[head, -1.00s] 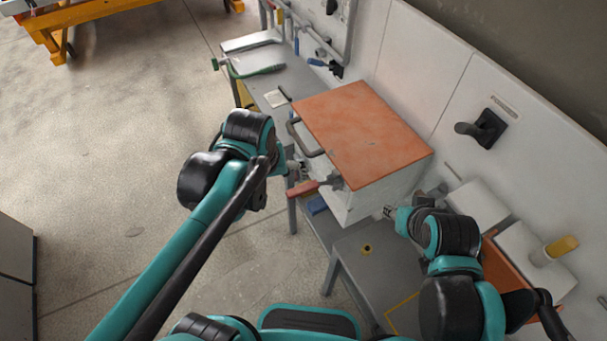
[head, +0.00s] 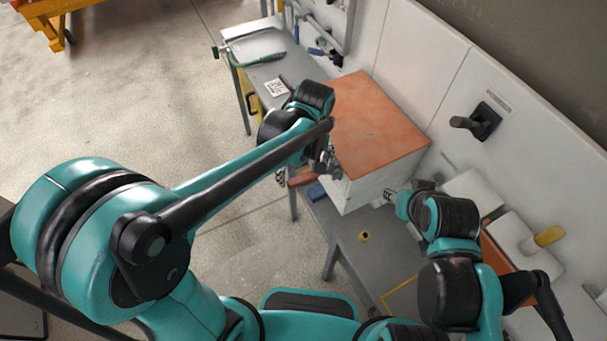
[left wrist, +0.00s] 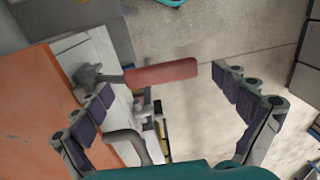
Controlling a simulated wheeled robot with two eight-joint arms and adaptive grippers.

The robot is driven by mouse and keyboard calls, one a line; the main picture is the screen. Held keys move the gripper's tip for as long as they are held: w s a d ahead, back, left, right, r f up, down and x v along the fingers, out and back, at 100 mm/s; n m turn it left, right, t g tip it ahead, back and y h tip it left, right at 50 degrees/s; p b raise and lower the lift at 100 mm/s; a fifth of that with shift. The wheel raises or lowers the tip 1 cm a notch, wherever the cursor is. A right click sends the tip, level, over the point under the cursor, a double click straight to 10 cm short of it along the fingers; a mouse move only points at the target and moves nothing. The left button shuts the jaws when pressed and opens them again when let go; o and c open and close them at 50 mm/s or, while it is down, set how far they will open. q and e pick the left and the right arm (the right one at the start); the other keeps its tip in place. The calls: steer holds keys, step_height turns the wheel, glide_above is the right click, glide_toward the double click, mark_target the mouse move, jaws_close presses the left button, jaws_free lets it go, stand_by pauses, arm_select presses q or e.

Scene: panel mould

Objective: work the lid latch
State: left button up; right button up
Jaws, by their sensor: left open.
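The box has an orange lid (head: 375,128) and a pale body (head: 372,184). Its latch handle is red (head: 302,179) and sticks out from the front, partly hidden by my left gripper (head: 326,164) in the head view. In the left wrist view the red handle (left wrist: 162,74) joins a grey metal latch mount (left wrist: 90,78) on the box. My left gripper (left wrist: 168,84) is open; the handle shows between its spread fingers, with no clear contact. My right gripper (head: 389,196) is close to the box's right side; its jaws are too small to judge.
A grey bench (head: 266,75) with a green-handled tool (head: 262,59) runs behind the box. A grey surface (head: 357,262) with a small yellow ring (head: 364,237) lies in front. A wall with a black handle (head: 484,122) is at right. Open floor lies left.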

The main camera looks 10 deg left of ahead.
arm_select(q)
steer(key=shift+f, duration=0.3)
steer(key=shift+s, duration=0.1)
steer(key=c, duration=1.7)
